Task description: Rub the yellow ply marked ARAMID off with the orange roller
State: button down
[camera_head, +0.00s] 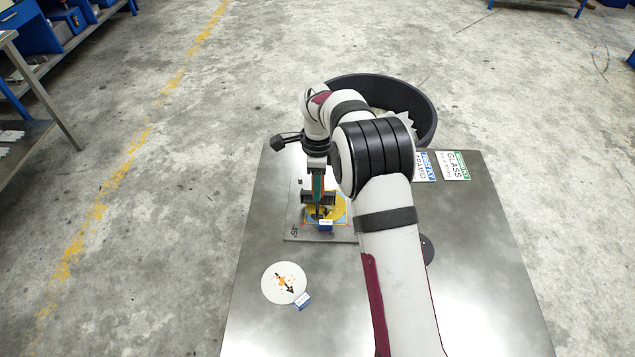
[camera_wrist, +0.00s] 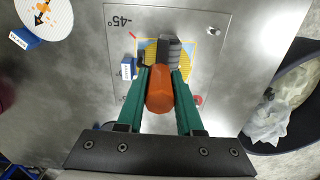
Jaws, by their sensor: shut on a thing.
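My gripper (camera_wrist: 160,76) has its green fingers shut on the orange roller (camera_wrist: 158,92), over the plate. A dark ridged part shows beyond the orange part, over the ply; I take it to be the roller's head. The yellow ply (camera_head: 339,208) lies on the grey plate marked -45° (camera_head: 297,227), largely hidden by my gripper and the roller. A blue tag (camera_head: 326,225) sits at its near edge. I cannot tell whether the roller touches the ply.
A white round ply (camera_head: 278,275) with an arrow and a blue tag lies on the metal table (camera_head: 255,325), near left. Cards marked GLASS (camera_head: 453,166) and ARAMID (camera_head: 425,166) lie at the far right. A black bin (camera_head: 428,115) with crumpled film stands beyond the table.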

aim_at(335, 194)
jog(key=shift+f, duration=0.45)
jog(key=shift+d+r, duration=0.15)
jog(key=shift+d, duration=0.85)
jog(key=shift+d+f, duration=0.25)
jog(key=shift+d, duration=0.8)
jog(key=shift+a+r, duration=0.2)
jog(key=shift+a, duration=1.85)
notch_tip(335, 194, up, 7)
jog(key=shift+r, duration=0.1)
